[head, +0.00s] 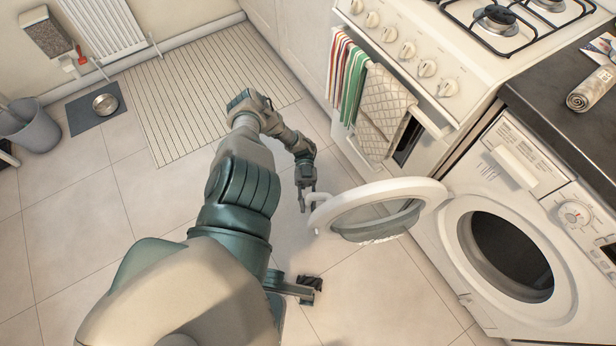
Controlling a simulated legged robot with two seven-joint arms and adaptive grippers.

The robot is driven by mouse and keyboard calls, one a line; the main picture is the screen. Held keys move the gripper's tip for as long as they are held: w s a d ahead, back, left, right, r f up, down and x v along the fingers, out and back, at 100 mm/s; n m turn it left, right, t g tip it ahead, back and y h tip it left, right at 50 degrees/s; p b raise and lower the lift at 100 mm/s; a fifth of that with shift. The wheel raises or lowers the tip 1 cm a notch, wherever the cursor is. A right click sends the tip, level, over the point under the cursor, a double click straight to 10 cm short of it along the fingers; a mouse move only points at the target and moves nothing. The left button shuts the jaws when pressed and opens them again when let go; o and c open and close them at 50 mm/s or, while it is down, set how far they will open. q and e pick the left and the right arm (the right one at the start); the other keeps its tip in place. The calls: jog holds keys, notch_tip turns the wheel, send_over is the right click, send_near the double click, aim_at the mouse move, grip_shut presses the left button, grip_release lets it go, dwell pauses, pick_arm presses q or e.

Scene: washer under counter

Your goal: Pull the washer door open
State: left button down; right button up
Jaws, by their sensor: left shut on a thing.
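The white washer (478,215) stands under the dark counter at the right. Its round door (427,191) with a glass middle stands wide open, swung out to the left, and the dark drum opening shows. My left gripper (309,205) is at the door's free left edge, shut on the door's handle (318,199). The fingertips are small in the picture, so the exact grip is hard to see.
A white stove (440,55) with hanging towels (380,110) stands behind the door. A striped mat (205,85), a grey bucket (30,125) and a metal bowl (105,104) on a dark mat lie to the left. The tiled floor between is clear.

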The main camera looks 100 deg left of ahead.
pick_arm(q)
jog(key=shift+s+f, duration=0.1)
jog(key=shift+f, duration=0.1)
jog(key=c, duration=1)
grip_release()
jog(key=shift+a, duration=0.15)
jog(key=shift+a, duration=0.1)
jog(key=shift+a, duration=0.25)
jog(key=v, duration=0.7)
jog(key=shift+f, duration=0.15)
